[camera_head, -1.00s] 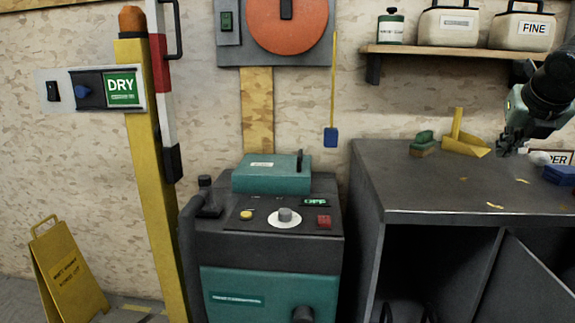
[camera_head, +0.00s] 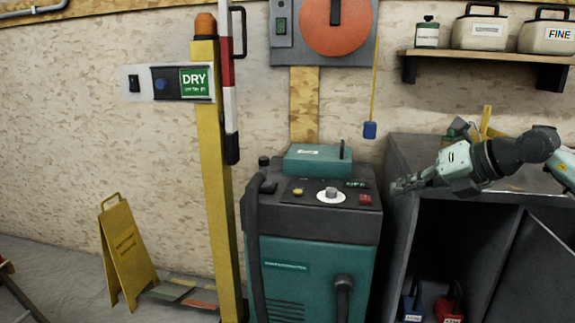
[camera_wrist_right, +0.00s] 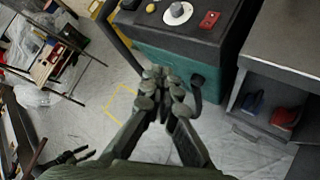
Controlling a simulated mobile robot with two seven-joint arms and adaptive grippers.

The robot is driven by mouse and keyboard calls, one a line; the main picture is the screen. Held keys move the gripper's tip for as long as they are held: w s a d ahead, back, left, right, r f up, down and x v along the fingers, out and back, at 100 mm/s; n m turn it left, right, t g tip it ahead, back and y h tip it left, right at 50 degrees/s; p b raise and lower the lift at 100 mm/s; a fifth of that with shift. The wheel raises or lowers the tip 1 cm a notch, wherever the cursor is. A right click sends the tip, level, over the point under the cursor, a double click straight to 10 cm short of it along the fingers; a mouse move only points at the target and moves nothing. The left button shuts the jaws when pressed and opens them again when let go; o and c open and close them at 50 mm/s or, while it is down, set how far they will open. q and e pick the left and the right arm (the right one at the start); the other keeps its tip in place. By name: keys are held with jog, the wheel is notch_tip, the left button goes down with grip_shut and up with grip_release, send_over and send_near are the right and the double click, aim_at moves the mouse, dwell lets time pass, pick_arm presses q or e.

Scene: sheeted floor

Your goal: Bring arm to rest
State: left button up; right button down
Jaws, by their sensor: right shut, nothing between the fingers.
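My right gripper (camera_head: 402,186) comes in from the right in the head view, in front of the grey cabinet (camera_head: 400,160) and to the right of the teal machine. It points left, is shut and holds nothing. In the right wrist view its fingers (camera_wrist_right: 160,82) meet over the floor, in front of the teal machine (camera_wrist_right: 165,58). My left gripper is not in the head view. A dark jointed shape at the lower left of the wrist view is unclear.
The machine (camera_head: 310,250) stands beside a yellow post (camera_head: 218,190). A yellow floor sign (camera_head: 127,250) stands at left. The open cabinet holds a blue container (camera_head: 413,303) and a red container (camera_head: 449,305). A cluttered small table (camera_wrist_right: 50,60) shows in the wrist view.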

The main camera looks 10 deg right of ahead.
jog(key=a+r+m+t+y, duration=0.2)
jog(key=a+m+t+y, duration=0.5)
jog(key=a, duration=0.5)
jog(key=d+f+m+t+h, duration=0.3)
jog(key=d+f+m+h, duration=0.9)
jog(key=m, duration=0.4)
jog(key=s+d+f+m+g+h+p, duration=0.1)
jog(key=s+d+f+m+g+h, duration=0.15)
jog(key=f, duration=0.65)
jog(key=s+d+f+m+g+h, duration=0.1)
jog(key=s+f+m+g+h, duration=0.2)
jog(key=f, duration=0.6)
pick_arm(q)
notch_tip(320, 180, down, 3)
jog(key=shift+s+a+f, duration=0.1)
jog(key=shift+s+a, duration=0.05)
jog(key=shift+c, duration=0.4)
pick_arm(e)
jog(key=s+a+f+m+g+y, duration=0.1)
jog(key=s+a+f+m+g, duration=0.1)
jog(key=s+f+g, duration=0.3)
jog(key=s+a+f+m+g+y, duration=0.2)
jog(key=s+f+g, duration=0.3)
jog(key=s+f, duration=0.9)
jog(key=s+a, duration=0.1)
jog(key=s, duration=0.4)
jog(key=shift+s+a+g, duration=0.35)
jog(key=shift+s+a, duration=0.05)
